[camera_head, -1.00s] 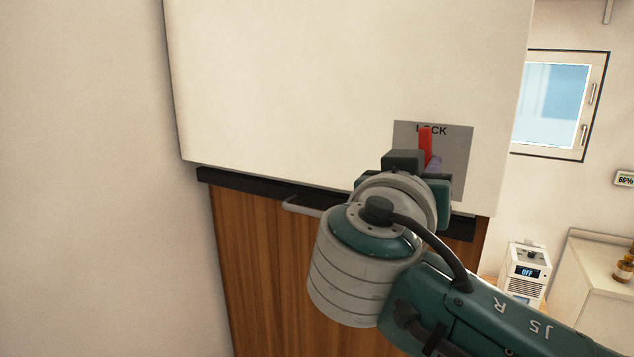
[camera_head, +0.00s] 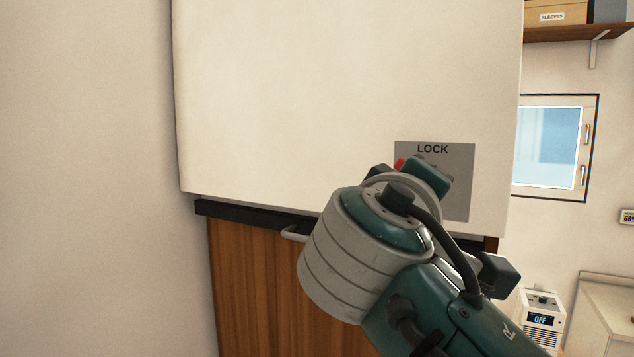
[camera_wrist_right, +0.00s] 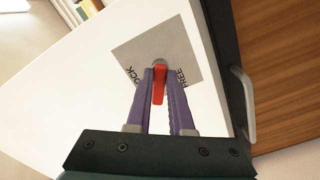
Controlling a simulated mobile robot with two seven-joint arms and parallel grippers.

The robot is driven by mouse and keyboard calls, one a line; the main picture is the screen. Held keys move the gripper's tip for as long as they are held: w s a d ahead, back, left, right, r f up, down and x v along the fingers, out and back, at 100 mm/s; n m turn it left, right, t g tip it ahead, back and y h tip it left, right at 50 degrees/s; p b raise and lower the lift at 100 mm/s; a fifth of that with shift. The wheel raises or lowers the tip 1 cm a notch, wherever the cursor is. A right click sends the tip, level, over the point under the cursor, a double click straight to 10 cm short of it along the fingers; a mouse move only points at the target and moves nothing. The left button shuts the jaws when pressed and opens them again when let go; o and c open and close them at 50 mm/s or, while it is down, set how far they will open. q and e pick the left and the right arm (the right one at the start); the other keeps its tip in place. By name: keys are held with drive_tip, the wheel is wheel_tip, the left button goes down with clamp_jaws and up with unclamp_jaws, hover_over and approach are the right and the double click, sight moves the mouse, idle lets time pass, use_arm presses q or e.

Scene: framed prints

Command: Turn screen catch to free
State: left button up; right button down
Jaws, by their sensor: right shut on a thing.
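The screen catch is a red lever (camera_wrist_right: 159,85) on a grey plate (camera_wrist_right: 177,43) fixed to the white screen. The plate carries the words LOCK and FREE. In the right wrist view the lever points between the two words. My right gripper (camera_wrist_right: 161,75) has its purple fingers on either side of the lever and is shut on it. In the head view only a bit of the red lever (camera_head: 400,164) shows; my right wrist hides the fingertips and the lower plate (camera_head: 458,195). My left gripper is not in view.
Below the white screen (camera_head: 300,100) is a dark edge with a grey handle (camera_head: 293,234) on a brown wooden front (camera_head: 255,290). A window (camera_head: 550,150), a shelf (camera_head: 575,33) and a white device reading OFF (camera_head: 541,320) are at the right.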

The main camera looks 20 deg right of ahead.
drive_tip(key=shift+n+p, duration=0.8)
drive_tip(key=shift+n, duration=2.2)
drive_tip(key=c, duration=0.8)
unclamp_jaws()
drive_tip(key=shift+a, duration=0.1)
drive_tip(key=v, duration=0.9)
drive_tip(key=shift+s+a, duration=0.25)
drive_tip(key=shift+s, duration=0.1)
